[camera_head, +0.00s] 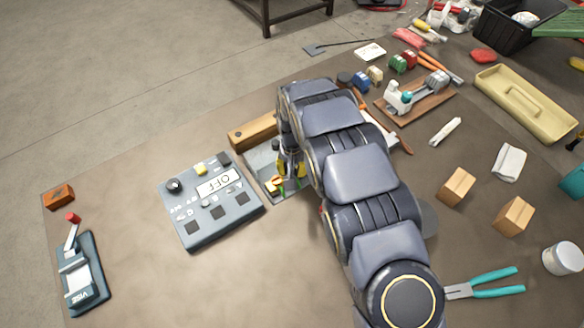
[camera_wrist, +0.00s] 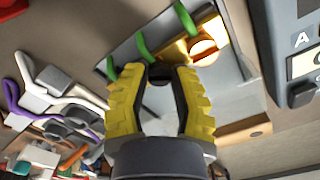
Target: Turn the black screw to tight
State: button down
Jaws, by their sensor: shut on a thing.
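My gripper (camera_head: 290,172) reaches down over a grey metal plate (camera_head: 259,165), with my arm hiding much of that area. In the wrist view, my yellow-padded gripper (camera_wrist: 160,71) is shut on the black screw (camera_wrist: 158,78). Only a little of the dark screw shows between the fingertips; its marking and how far it is turned cannot be seen. The plate (camera_wrist: 225,98) carries a brass block (camera_wrist: 190,50) and several green curved pieces (camera_wrist: 143,46) close beside the fingers.
A grey control box (camera_head: 212,208) reading OFF stands just left of the plate. A wooden block (camera_head: 253,131) lies behind it. A lever device (camera_head: 80,275) stands far left. Pliers (camera_head: 485,284), small boxes (camera_head: 457,186) and a yellow tray (camera_head: 525,104) lie to the right.

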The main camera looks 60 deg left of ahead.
jog(key=m, duration=0.6)
jog(key=shift+d+f, duration=0.1)
jog(key=m, duration=0.5)
jog(key=shift+s, duration=0.1)
jog(key=shift+m, duration=0.4)
jog(key=c, duration=0.9)
grip_release()
jog(key=shift+o, duration=0.5)
jog(key=shift+a, duration=0.2)
